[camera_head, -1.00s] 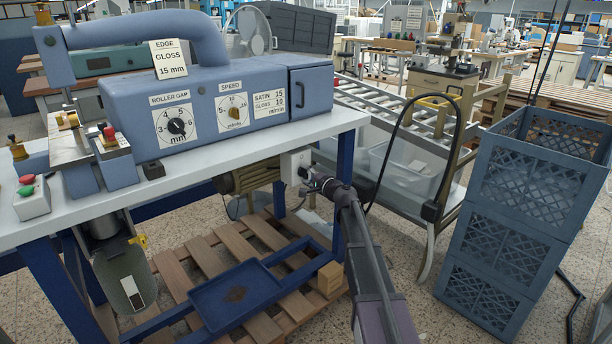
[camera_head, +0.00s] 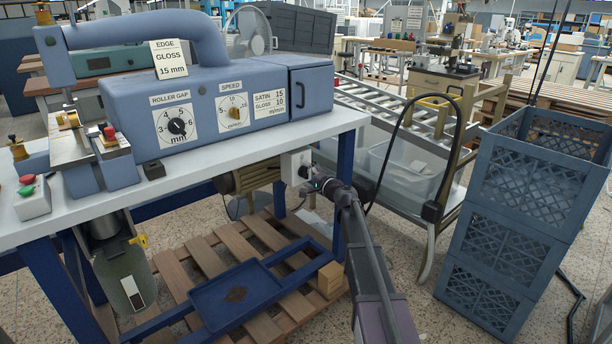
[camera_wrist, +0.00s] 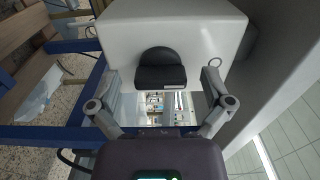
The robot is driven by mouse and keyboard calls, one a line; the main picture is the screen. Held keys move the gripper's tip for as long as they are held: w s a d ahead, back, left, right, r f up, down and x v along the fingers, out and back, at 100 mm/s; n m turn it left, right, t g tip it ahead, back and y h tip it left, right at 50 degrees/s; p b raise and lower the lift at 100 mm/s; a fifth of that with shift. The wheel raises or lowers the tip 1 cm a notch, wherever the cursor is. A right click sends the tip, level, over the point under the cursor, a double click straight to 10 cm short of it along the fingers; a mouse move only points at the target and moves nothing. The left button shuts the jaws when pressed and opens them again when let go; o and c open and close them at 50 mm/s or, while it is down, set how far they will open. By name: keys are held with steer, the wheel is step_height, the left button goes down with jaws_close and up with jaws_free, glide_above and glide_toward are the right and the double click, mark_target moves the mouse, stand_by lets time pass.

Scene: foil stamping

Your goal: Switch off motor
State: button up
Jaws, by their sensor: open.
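A white switch box (camera_head: 293,163) is mounted under the front edge of the white worktable, beside the brownish motor (camera_head: 256,177). In the wrist view the box (camera_wrist: 205,28) fills the upper middle and carries a black rotary knob (camera_wrist: 160,70). My gripper (camera_wrist: 162,86) is open, with one finger on the left and one on the right of the knob; a gap shows on both sides. In the head view my gripper (camera_head: 311,184) is close to the box's right side, and the knob is largely hidden there.
The blue stamping machine (camera_head: 215,85) stands on the worktable (camera_head: 240,150). A blue table leg (camera_head: 345,165) is close behind my arm. A blue tray (camera_head: 235,295) and wooden pallet (camera_head: 205,250) lie below. Stacked blue crates (camera_head: 510,220) and a roller conveyor (camera_head: 390,105) are at right.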

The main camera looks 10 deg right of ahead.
steer(key=v, duration=1.2)
steer(key=shift+a, duration=0.1)
steer(key=s+a+f+n+g+h, duration=0.1)
steer(key=s+a+f+n+g, duration=0.95)
steer(key=s, duration=0.45)
steer(key=s+d+f+n+g+h, duration=0.15)
steer(key=s+f+h, duration=0.25)
steer(key=s, duration=0.4)
steer(key=s+d+f+g+h, duration=0.2)
steer(key=s+f+g+h, duration=0.15)
steer(key=s, duration=0.35)
step_height(320, 180, up, 32)
steer(key=p, duration=3.2)
steer(key=shift+s, duration=0.25)
steer(key=shift+h, duration=0.25)
